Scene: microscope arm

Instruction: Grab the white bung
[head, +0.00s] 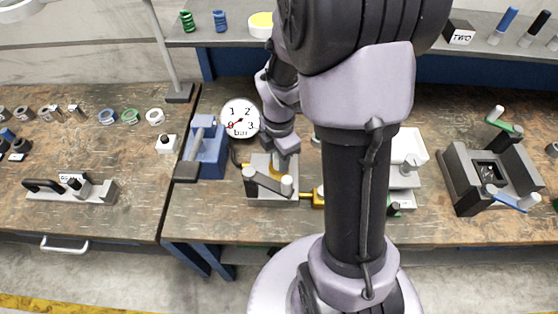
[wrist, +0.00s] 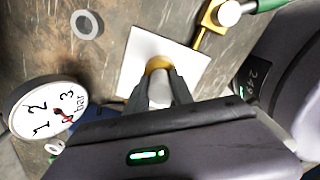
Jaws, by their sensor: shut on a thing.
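My gripper (wrist: 160,92) points down at a pale plate (wrist: 190,62) with a brass fitting (wrist: 159,64) on it. Its two dark fingers are shut on a small pale piece, the white bung (wrist: 158,95), which shows between them right by the brass fitting. The fingers hide most of the bung, and I cannot tell whether it still sits in the fitting. In the head view my gripper (head: 284,152) is just above the same plate (head: 257,163), on the workbench behind my arm. The bung cannot be made out there.
A round pressure gauge (head: 239,118) stands left of my gripper, beside a blue vise (head: 208,150). A grey bar with a white-ended handle (head: 287,186) lies in front. A grey box fixture (head: 490,178) stands at the right. Bare bench (head: 225,205) shows at front left.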

